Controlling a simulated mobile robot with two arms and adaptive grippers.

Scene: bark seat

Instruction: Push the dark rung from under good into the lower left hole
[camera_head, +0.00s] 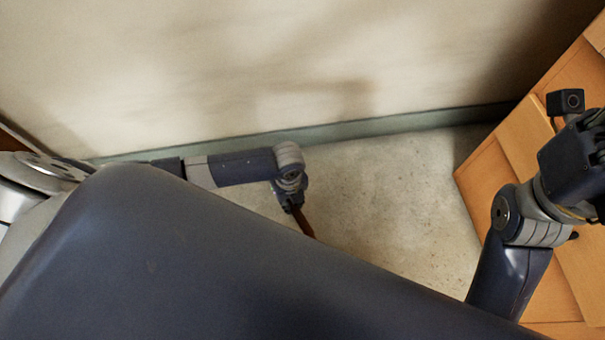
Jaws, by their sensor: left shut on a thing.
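The dark rung (304,224) is a slim reddish-brown stick; only a short upper piece of it shows. My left gripper (294,206) points down, away from the wall, and is shut on the rung. The rung is tilted, and its lower end is hidden behind my dark body in the foreground. My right gripper (584,165) is only partly in view at the right edge, over a wooden surface; its fingertips are not visible. The lower left hole is not visible in this view.
Orange-brown wooden boards (482,178) stand at the right, under my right arm. A pale wall (200,70) with a grey-green baseboard (400,124) runs behind. The speckled floor (390,195) between my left gripper and the boards is clear.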

